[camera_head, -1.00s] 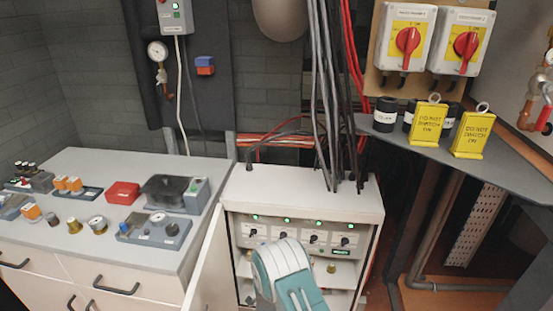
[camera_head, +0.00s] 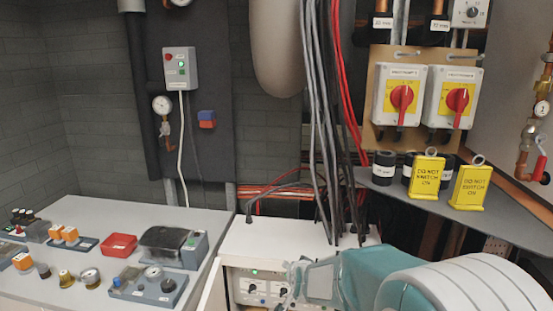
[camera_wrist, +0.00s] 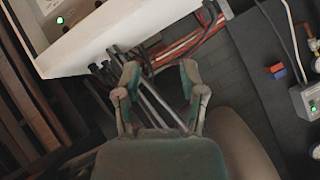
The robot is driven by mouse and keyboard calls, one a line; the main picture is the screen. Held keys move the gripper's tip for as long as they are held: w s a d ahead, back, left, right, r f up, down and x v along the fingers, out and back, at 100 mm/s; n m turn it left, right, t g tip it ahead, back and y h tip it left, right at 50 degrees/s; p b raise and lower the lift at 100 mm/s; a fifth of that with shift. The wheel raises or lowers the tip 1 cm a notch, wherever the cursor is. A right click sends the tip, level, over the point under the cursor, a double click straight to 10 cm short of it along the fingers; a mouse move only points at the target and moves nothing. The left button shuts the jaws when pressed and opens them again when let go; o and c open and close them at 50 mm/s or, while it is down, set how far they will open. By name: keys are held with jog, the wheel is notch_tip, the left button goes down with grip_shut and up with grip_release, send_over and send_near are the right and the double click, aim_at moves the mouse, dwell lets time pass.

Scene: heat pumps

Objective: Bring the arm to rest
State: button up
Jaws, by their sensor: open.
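My gripper (camera_wrist: 160,76) shows in the wrist view with its two fingers apart and nothing between them. Behind the fingers are cables and the edge of the white cabinet. In the head view my teal and pale grey arm (camera_head: 390,275) lies across the lower right, in front of the cabinet. The white cabinet (camera_head: 290,238) stands at the lower middle, with a green light and knobs on its panel. My arm hides much of its front.
A grey bench (camera_head: 75,222) with small parts and a red box (camera_head: 119,245) is at left. Bundled cables (camera_head: 325,120) hang above the cabinet. A shelf at right holds yellow tags (camera_head: 428,177) below red rotary switches (camera_head: 402,97).

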jog(key=s+d+r+n+g, duration=0.1)
jog(key=s+d+r+n, duration=0.2)
jog(key=s, duration=0.5)
jog(key=s+d+r+g, duration=0.2)
jog(key=s+d+r, duration=0.1)
jog(key=s+r, duration=0.4)
jog(key=s+d+n+g, duration=0.1)
jog(key=s+d, duration=0.1)
jog(key=s, duration=0.6)
jog(key=s+d+n+g+h, duration=0.1)
jog(key=s+d, duration=0.2)
jog(key=s, duration=0.6)
jog(key=shift+s+f+h, duration=0.2)
jog(key=shift+s+h, duration=0.1)
jog(key=shift+s, duration=0.1)
